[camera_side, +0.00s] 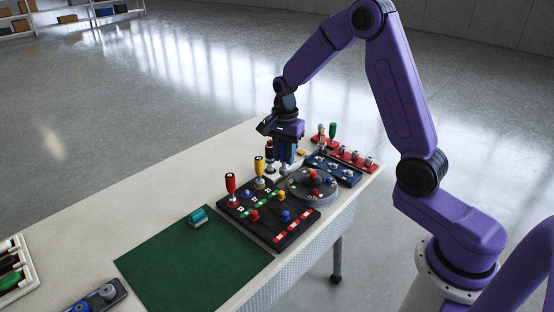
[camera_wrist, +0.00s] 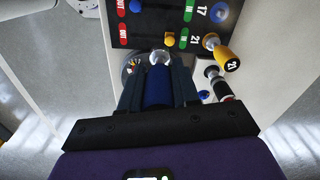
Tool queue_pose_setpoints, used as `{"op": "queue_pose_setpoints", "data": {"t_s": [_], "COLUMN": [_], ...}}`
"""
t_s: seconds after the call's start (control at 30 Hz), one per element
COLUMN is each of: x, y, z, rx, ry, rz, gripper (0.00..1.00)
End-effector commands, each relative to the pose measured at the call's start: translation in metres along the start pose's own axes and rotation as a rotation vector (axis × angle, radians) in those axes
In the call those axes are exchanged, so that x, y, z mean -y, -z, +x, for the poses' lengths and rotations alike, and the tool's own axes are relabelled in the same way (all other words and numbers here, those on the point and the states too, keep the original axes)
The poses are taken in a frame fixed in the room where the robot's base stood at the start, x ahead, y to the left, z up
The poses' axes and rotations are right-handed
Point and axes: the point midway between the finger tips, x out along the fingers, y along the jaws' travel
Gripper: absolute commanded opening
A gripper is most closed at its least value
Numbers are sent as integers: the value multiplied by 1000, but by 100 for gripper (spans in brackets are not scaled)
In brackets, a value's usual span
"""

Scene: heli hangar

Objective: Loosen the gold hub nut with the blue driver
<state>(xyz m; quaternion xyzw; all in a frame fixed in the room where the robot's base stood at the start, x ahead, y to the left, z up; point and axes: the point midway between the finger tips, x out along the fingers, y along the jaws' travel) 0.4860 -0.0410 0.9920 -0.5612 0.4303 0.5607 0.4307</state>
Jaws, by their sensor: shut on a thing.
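My gripper (camera_side: 287,160) is above the far part of the bench, pointing down, beside the grey round hub plate (camera_side: 297,198). In the wrist view, my gripper (camera_wrist: 158,92) is shut on the blue driver (camera_wrist: 158,86), whose handle lies between the fingers. A shiny, clear or silver end (camera_wrist: 160,57) shows beyond the handle. The hub plate has several red, blue and other small fasteners on it; I cannot tell the gold hub nut apart. A round edge (camera_wrist: 130,64) beside the fingers is mostly hidden in the wrist view.
A black board (camera_side: 264,228) with IN and OUT labels holds a red driver (camera_side: 231,185) and a yellow driver (camera_side: 259,167). A dark blue tray (camera_side: 345,175) and red rack (camera_side: 352,158) stand beyond. A green mat (camera_side: 190,265) has a teal cylinder (camera_side: 198,217) at its edge.

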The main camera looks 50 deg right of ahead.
Motion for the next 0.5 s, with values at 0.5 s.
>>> {"op": "queue_pose_setpoints", "data": {"t_s": [0.5], "x": [-15], "y": [165], "z": [38], "rx": [0], "ry": [0], "rz": [3], "gripper": [1]}}
